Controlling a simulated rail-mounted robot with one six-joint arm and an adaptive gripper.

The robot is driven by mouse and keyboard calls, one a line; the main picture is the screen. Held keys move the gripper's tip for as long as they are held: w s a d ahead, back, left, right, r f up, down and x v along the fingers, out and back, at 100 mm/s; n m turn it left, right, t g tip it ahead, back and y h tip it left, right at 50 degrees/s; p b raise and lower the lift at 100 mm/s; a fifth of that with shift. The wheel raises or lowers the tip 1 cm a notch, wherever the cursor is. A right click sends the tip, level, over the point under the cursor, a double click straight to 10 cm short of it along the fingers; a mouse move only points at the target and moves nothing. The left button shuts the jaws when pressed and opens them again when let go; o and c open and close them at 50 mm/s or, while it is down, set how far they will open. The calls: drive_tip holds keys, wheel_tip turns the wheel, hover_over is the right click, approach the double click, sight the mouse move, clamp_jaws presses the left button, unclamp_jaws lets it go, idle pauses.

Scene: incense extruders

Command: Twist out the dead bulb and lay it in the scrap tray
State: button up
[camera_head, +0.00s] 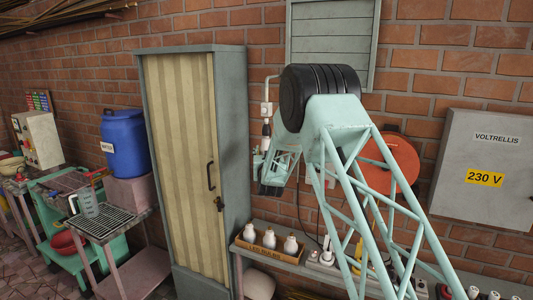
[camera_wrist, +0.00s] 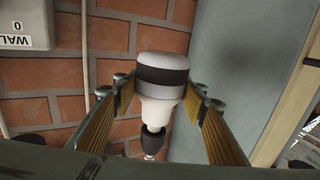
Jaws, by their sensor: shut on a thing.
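In the wrist view, a bulb (camera_wrist: 163,75) with a pale rounded end, a dark band and a white tapering body sits between the two ribbed fingers of my gripper (camera_wrist: 161,92). The gripper is shut on it. The bulb's narrow end meets a black socket (camera_wrist: 153,139); I cannot tell how deep it sits. In the head view, my gripper (camera_head: 266,160) is at the lamp fitting (camera_head: 267,108) on the brick wall, right of the cabinet, and the bulb is mostly hidden. I cannot make out a tray marked as scrap.
A brown tray (camera_head: 262,253) with several white bulbs stands on the shelf below; its label is hard to read. A tall cabinet (camera_head: 229,150) stands close to the left of the fitting. A grey 230 V box (camera_head: 470,205) hangs at right. Small items crowd the right shelf.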

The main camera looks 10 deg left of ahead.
drive_tip(key=shift+m+h, duration=1.1)
drive_tip(key=shift+h, duration=0.7)
drive_tip(key=shift+f+b, duration=2.8)
idle(2.4)
drive_tip(key=shift+d, duration=0.1)
idle(0.3)
